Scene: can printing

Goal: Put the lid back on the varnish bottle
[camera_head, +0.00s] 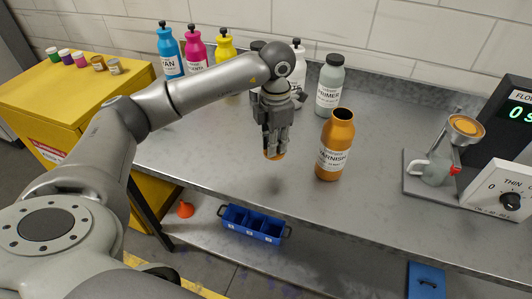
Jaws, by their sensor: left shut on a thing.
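The varnish bottle (333,161) is orange-brown with a white label reading VARNISH. It stands upright on the grey bench, and its mouth is open. My left gripper (275,147) is to the left of the bottle, apart from it, with its fingers pointing down. It is shut on the lid (274,156), an orange piece of which only the lower part shows below the fingertips. The lid is above the bench, and the fingers hide the rest of it. My right gripper is not in view.
A primer bottle (329,84) stands behind the varnish bottle. Cyan (170,54), magenta (195,50) and yellow (224,48) bottles stand along the back. A metal device with a cup (465,126) is at right. The bench (390,120) right of the varnish bottle is clear.

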